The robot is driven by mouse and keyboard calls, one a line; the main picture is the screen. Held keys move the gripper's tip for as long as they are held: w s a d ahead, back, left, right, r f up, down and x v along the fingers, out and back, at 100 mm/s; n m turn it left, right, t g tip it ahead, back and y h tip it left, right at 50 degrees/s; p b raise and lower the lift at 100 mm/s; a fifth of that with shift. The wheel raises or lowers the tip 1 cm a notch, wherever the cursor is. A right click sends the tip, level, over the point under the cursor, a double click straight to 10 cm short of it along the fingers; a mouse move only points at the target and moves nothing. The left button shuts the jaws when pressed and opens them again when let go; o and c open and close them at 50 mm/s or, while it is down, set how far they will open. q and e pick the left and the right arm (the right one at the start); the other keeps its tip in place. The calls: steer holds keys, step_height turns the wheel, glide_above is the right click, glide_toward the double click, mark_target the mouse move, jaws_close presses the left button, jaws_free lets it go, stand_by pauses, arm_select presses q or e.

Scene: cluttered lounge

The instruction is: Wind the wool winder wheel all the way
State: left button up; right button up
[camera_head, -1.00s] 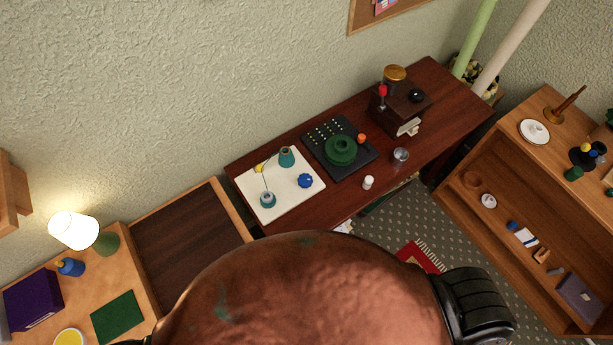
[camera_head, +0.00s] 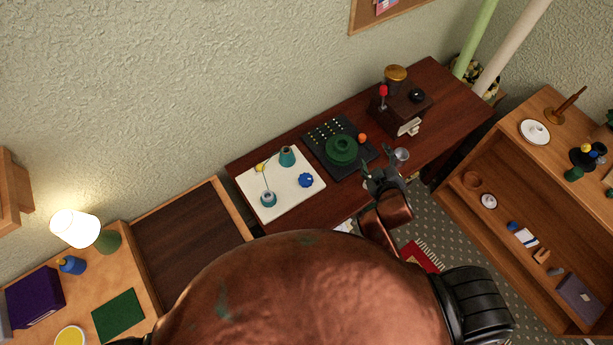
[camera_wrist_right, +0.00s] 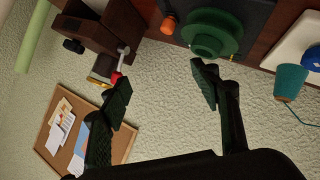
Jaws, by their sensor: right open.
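A round green wheel (camera_head: 342,149) lies on a dark board (camera_head: 322,166) on the desk, with an orange knob (camera_head: 362,138) at its edge. Both show in the right wrist view, the wheel (camera_wrist_right: 213,36) and the knob (camera_wrist_right: 168,24). I cannot tell for certain which is the wool winder. My right gripper (camera_head: 377,174) is open and empty, near the dark board's front right corner. My left gripper is out of view.
A dark box (camera_head: 402,102) with a red-knobbed crank (camera_head: 383,91) stands right of the dark board. A metal cup (camera_head: 402,154) stands close to my right gripper. An open wooden shelf unit (camera_head: 512,190) is at the right. The desk's far right end is clear.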

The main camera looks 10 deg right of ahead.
steer(key=w+a+r+n+t+y, duration=0.2)
steer(key=w+a+r+n+t, duration=0.15)
steer(key=r, duration=0.25)
steer(key=w+a+r+n+t+y, duration=0.1)
steer(key=w+a+r+n+t, duration=0.15)
steer(key=w+a+r, duration=0.35)
steer(key=a+r+n+t+y, duration=0.1)
steer(key=a+r+n+y, duration=0.7)
steer(key=a+r+n, duration=0.3)
steer(key=s+a+n+g+y, duration=0.4)
steer(key=a+n+g+y, duration=0.1)
steer(key=a+n, duration=0.45)
steer(key=s+a+n+g+y, duration=0.4)
steer(key=a+n+g+y, duration=0.15)
steer(key=a+n, duration=0.35)
steer(key=s+a+f+n+g+h, duration=0.3)
steer(key=s+a+f+n+g, duration=0.25)
steer(key=f+n+g, duration=0.2)
steer(key=n+g+h, duration=0.1)
steer(key=n+h, duration=0.7)
steer(key=h, duration=0.8)
glide_above(307, 178)
step_height(307, 178, down, 20)
steer(key=shift+a+r, duration=0.1)
steer(key=shift+a, duration=0.05)
step_height(307, 178, down, 7)
steer(key=shift+r, duration=0.2)
steer(key=shift+f, duration=0.45)
